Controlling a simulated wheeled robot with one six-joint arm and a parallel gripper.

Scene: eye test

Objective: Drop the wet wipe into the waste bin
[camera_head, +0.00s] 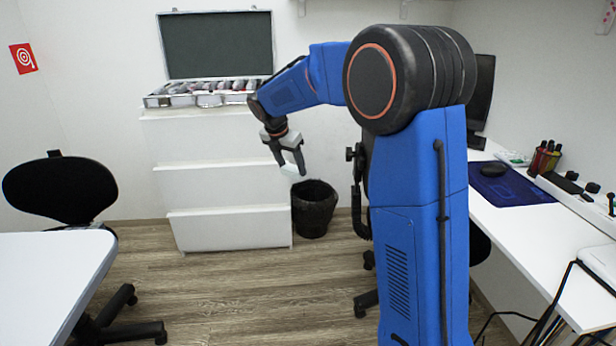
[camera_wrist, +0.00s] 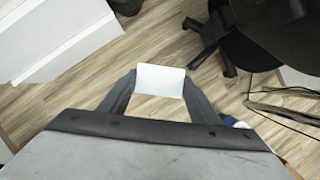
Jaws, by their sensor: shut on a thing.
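My gripper (camera_head: 291,169) is shut on the wet wipe (camera_head: 292,171), a small pale sheet, and holds it in the air. In the wrist view the white wipe (camera_wrist: 160,80) lies between the two fingers of the gripper (camera_wrist: 160,88). The waste bin (camera_head: 314,212) is a black, round, open-topped bin on the floor, beside the white drawer unit. In the head view the wipe shows above and a little left of the bin's opening. In the wrist view a dark shape (camera_wrist: 126,5) is cut off at the top edge; it may be the bin.
A white drawer unit (camera_head: 220,190) with an open case (camera_head: 215,45) on top stands left of the bin. Black office chairs (camera_head: 60,188) stand at far left and behind my arm. A white table (camera_head: 45,270) is at left, a desk (camera_head: 530,225) at right. Wooden floor between is clear.

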